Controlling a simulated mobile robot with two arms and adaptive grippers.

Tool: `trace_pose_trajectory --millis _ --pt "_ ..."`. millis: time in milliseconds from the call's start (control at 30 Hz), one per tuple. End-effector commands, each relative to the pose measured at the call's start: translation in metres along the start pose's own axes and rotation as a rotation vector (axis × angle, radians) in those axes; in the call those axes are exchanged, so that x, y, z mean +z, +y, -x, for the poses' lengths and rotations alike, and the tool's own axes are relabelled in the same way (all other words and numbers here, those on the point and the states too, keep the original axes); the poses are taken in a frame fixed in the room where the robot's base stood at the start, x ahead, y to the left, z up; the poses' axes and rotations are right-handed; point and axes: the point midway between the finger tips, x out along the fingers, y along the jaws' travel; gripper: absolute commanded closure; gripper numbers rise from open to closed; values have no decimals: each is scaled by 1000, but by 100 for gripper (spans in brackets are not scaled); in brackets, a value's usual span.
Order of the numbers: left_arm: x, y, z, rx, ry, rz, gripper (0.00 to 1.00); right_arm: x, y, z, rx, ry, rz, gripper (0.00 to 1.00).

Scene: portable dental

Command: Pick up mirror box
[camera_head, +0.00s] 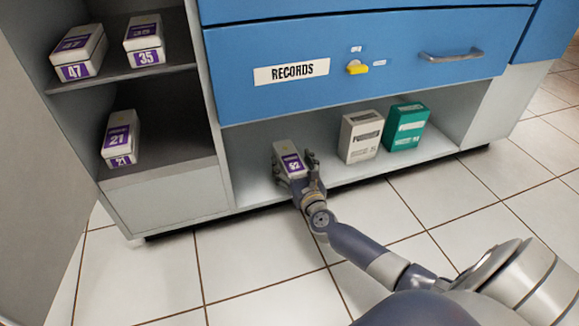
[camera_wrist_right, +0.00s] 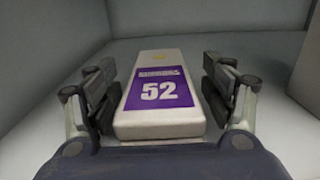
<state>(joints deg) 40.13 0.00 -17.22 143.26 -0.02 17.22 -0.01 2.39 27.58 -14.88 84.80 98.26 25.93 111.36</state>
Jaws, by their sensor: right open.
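A white box with a purple label reading 52 (camera_head: 290,158) stands on the low shelf under the blue drawer; the mirror box cannot be told by name from its label. My right gripper (camera_head: 298,166) is open around this box. In the right wrist view, the box (camera_wrist_right: 160,115) lies between the two spread fingers of my right gripper (camera_wrist_right: 160,92), with a gap visible on each side. My left gripper is not in view.
A white box (camera_head: 361,137) and a green box (camera_head: 405,127) stand to the right on the same low shelf (camera_head: 250,194). Boxes labelled 47 (camera_head: 78,52), 35 (camera_head: 145,42) and 21 (camera_head: 121,140) sit on the left shelves. A blue RECORDS drawer (camera_head: 400,85) is above.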

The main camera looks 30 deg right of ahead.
Motion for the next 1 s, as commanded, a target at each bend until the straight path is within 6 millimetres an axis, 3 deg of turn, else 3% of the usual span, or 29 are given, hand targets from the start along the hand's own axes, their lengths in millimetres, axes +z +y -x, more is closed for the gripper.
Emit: trace_pose_trajectory --millis 267,533,833,1000 --pt "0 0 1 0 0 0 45 0 0 -3 1 1 2 25" --pt "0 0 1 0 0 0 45 0 0 -3 1 0 1 84" --pt "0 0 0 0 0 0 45 3 0 -3 0 -3 1 85" --pt "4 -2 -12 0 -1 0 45 16 0 -3 0 -3 0 85"
